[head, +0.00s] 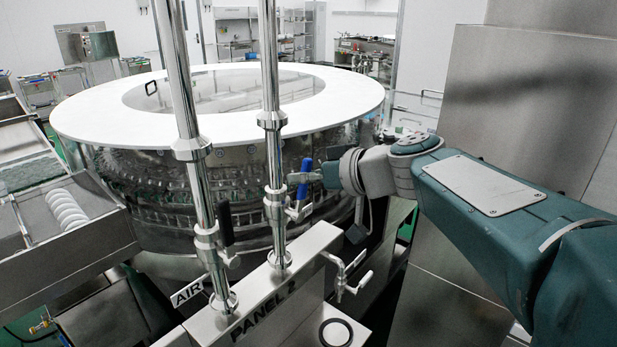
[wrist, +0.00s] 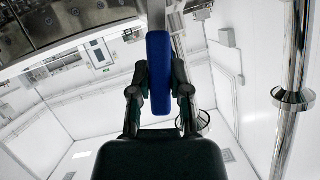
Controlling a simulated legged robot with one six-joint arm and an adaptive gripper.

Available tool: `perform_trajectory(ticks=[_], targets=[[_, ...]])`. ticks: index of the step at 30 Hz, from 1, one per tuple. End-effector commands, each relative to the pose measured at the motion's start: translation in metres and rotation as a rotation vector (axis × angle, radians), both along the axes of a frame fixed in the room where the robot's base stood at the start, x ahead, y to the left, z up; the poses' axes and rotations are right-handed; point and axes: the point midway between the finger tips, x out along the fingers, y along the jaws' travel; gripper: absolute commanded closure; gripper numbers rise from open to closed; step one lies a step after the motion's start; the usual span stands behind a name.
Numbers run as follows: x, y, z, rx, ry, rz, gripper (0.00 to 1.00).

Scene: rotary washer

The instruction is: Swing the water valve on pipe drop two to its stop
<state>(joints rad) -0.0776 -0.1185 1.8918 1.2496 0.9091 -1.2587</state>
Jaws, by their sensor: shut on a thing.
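The blue valve lever (head: 305,168) stands close to upright beside the right-hand vertical pipe (head: 271,90), at a metal valve body (head: 275,205). My gripper (head: 312,178) reaches it from the right and is shut on the lever. In the wrist view the blue lever (wrist: 159,72) lies between the two fingers of my gripper (wrist: 160,90), with a finger against each side. The lever's pivot is hard to make out in both views.
The PANEL 2 box (head: 300,265) has a small tap (head: 345,278). The round washer (head: 345,95) stands close behind the pipes. A steel cabinet (head: 520,110) is at right.

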Motion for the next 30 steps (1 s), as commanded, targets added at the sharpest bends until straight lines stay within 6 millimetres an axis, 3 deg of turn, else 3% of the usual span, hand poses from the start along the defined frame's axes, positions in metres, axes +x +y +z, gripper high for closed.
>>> perform_trajectory(ticks=[12, 30], targets=[[-0.014, 0.010, -0.003, -0.146, -0.172, 0.005, 1.00], [-0.016, 0.012, -0.003, -0.175, -0.208, 0.005, 1.00]])
